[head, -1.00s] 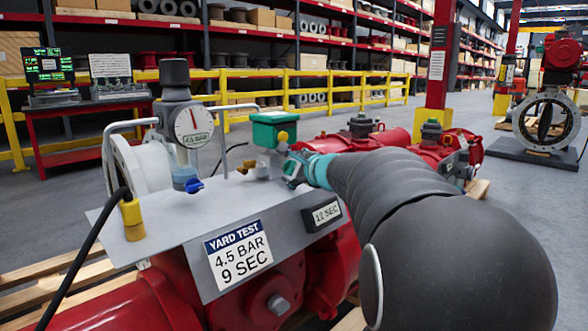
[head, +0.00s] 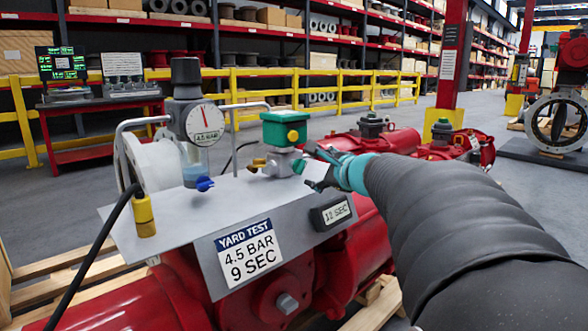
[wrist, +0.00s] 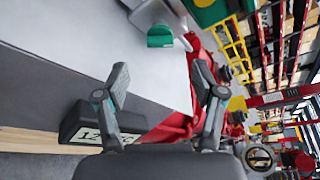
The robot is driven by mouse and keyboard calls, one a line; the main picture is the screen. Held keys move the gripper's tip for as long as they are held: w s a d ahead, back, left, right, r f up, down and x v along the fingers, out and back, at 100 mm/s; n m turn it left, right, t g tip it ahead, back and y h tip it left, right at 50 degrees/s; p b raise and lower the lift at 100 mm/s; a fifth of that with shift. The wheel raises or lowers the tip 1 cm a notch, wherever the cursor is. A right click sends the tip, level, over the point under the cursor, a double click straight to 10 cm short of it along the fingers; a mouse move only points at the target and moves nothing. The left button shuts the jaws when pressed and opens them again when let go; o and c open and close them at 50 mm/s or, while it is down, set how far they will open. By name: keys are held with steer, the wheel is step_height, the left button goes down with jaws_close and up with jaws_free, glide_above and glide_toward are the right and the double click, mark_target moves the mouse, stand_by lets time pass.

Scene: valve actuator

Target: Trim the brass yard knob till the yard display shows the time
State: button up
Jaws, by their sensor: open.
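A small brass knob (head: 258,162) sticks out on the left of a grey valve block under a green box (head: 285,128). A green knob (head: 299,167) sits on the block's right side; it also shows in the wrist view (wrist: 160,37). The yard display (head: 331,212) on the panel's front edge reads 12 SEC. The yard test plate (head: 245,248) reads 4.5 BAR, 9 SEC. My gripper (head: 318,168) is open and empty, just right of the green knob and apart from it. In the wrist view, its spread fingers (wrist: 162,82) point toward the green knob.
A gauge (head: 205,120) marked 4.5 BAR stands left of the green box, with a blue knob (head: 204,184) below. Bent grey rails (head: 121,150) rise from the panel. A black cable (head: 95,250) runs to a yellow fitting (head: 144,215). Red actuator bodies surround the panel.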

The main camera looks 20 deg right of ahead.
mark_target(305, 166)
steer(key=c, duration=0.5)
steer(key=shift+s+d+f+m+y+p, duration=0.1)
steer(key=shift+d+f+m+y+p, duration=0.15)
steer(key=shift+m+p, duration=0.25)
steer(key=shift+s+d+f+m+y+p, duration=0.1)
steer(key=shift+f+m+y+p, duration=0.15)
steer(key=shift+m+p, duration=0.2)
steer(key=shift+c, duration=0.4)
steer(key=d+m+p, duration=0.1)
steer(key=m, duration=0.1)
steer(key=s+d+f+m+y+p, duration=0.1)
steer(key=m, duration=0.1)
steer(key=m+y+p, duration=0.1)
steer(key=m, duration=0.1)
steer(key=shift+s+d+f+p, duration=0.25)
steer(key=shift+s+d+p, duration=0.05)
steer(key=shift+d+p, duration=0.1)
steer(key=w+m+y, duration=0.1)
steer(key=w+m, duration=0.1)
steer(key=w, duration=0.1)
steer(key=w+a+m+t+p, duration=0.1)
steer(key=w+m, duration=0.1)
steer(key=w, duration=0.2)
steer(key=w+a+m+y+p, duration=0.1)
steer(key=w+m, duration=0.2)
steer(key=shift+w+a+r+t+y, duration=0.1)
steer(key=shift+w+t+y, duration=0.15)
steer(key=shift+t+y, duration=0.05)
jaws_close()
